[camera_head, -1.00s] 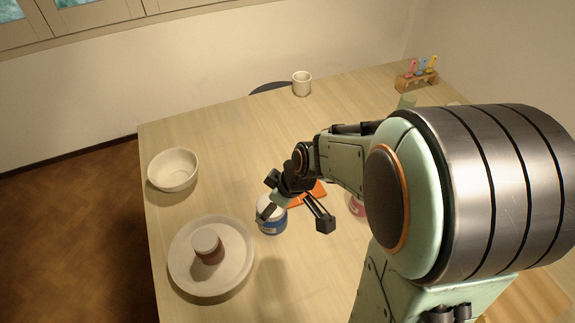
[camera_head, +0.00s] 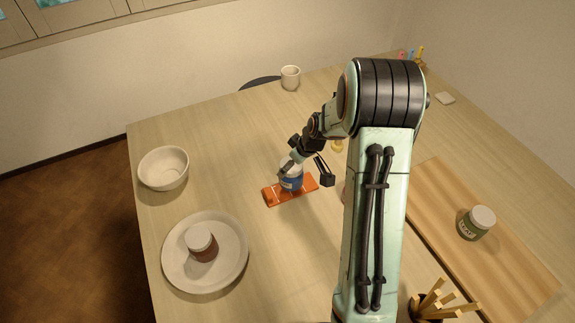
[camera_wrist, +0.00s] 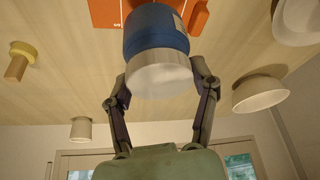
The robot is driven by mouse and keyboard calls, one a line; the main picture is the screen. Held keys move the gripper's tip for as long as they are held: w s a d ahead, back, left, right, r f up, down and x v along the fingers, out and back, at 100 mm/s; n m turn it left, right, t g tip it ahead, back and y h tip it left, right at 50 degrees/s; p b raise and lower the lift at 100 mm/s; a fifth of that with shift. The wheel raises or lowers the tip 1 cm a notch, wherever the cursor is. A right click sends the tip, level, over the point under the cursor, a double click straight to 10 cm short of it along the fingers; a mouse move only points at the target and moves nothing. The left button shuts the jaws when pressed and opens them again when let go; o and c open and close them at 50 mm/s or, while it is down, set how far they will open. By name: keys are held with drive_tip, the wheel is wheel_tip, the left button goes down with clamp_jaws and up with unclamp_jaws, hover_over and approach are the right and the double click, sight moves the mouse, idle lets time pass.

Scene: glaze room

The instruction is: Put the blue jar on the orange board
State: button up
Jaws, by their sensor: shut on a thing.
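The blue jar (camera_head: 291,183) has a white lid and a pale label. It is over the orange board (camera_head: 272,198), about at its middle. My gripper (camera_head: 304,169) is shut on the jar near its lid. In the wrist view, the jar's blue side (camera_wrist: 155,32) and white lid (camera_wrist: 160,78) are between the two fingers, with the orange board (camera_wrist: 104,12) behind. The jar looks upright. I cannot tell whether its base touches the board.
A large plate (camera_head: 180,268) with a brown jar (camera_head: 203,245) and a white bowl (camera_head: 164,169) are at left. A mug (camera_head: 290,78) stands at the back. My arm hides part of the table.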

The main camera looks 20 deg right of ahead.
drive_tip(key=shift+w+f, duration=0.25)
drive_tip(key=shift+f, duration=0.05)
drive_tip(key=shift+w+d+f, duration=0.1)
drive_tip(key=shift+w+f, duration=0.1)
drive_tip(key=shift+f, duration=1.55)
drive_tip(key=o, duration=1.2)
drive_tip(key=shift+f, duration=0.15)
drive_tip(key=v, duration=1.2)
drive_tip(key=s+a+r+m+g, duration=0.1)
drive_tip(key=s+a+r+g, duration=0.1)
drive_tip(key=s+a+r, duration=0.7)
drive_tip(key=s+a, duration=0.2)
drive_tip(key=s, duration=0.3)
drive_tip(key=s+a+m+g, duration=0.1)
drive_tip(key=s+a, duration=0.1)
drive_tip(key=s, duration=0.3)
drive_tip(key=s+a+f+m+g+h, duration=0.1)
drive_tip(key=s+a, duration=0.1)
drive_tip(key=s, duration=0.3)
drive_tip(key=shift+s+a, duration=0.2)
drive_tip(key=shift+s, duration=0.1)
